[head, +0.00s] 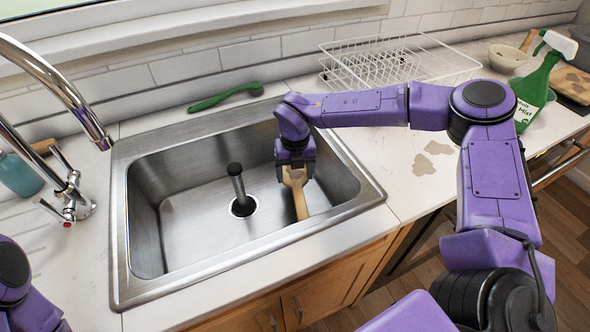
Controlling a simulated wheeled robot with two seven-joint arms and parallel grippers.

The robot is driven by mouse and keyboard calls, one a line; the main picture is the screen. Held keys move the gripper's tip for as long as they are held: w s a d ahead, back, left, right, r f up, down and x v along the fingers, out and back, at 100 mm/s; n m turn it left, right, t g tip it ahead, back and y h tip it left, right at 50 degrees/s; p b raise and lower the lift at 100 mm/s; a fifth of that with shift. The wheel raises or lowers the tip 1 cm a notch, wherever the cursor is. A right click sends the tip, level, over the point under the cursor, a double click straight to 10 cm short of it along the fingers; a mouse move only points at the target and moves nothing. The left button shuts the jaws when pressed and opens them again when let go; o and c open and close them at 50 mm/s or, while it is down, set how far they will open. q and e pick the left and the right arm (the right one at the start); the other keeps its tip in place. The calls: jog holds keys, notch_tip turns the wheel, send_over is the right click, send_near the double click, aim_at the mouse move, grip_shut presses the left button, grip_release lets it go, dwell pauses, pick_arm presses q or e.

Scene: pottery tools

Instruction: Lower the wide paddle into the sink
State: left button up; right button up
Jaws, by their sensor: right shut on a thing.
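The wide paddle (298,198) is a light wooden tool with its lower end pointing down toward the front right of the basin. My right gripper (294,172) is shut on the paddle's upper end, inside the outline of the steel sink (180,215). I cannot tell whether the paddle's lower end touches the sink wall or floor. My left gripper is outside the view; only part of my left arm shows at the bottom left.
The faucet (70,110) rises at the left. A green brush (225,97) lies behind the sink. A wire rack (395,65), bowl (507,57) and green spray bottle (535,85) stand right.

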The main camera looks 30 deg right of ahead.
aim_at(297, 178)
jog(key=shift+s+d+f+b, duration=0.1)
jog(key=shift+s+f+b, duration=0.1)
jog(key=shift+f+b, duration=0.35)
jog(key=shift+s+f+b, duration=0.15)
jog(key=shift+f+b, duration=0.15)
jog(key=shift+f, duration=0.4)
jog(key=shift+s+f+b, duration=0.1)
jog(key=shift+f+b, duration=0.2)
jog(key=shift+f, duration=0.05)
jog(key=o, duration=1.1)
jog(key=shift+r, duration=0.1)
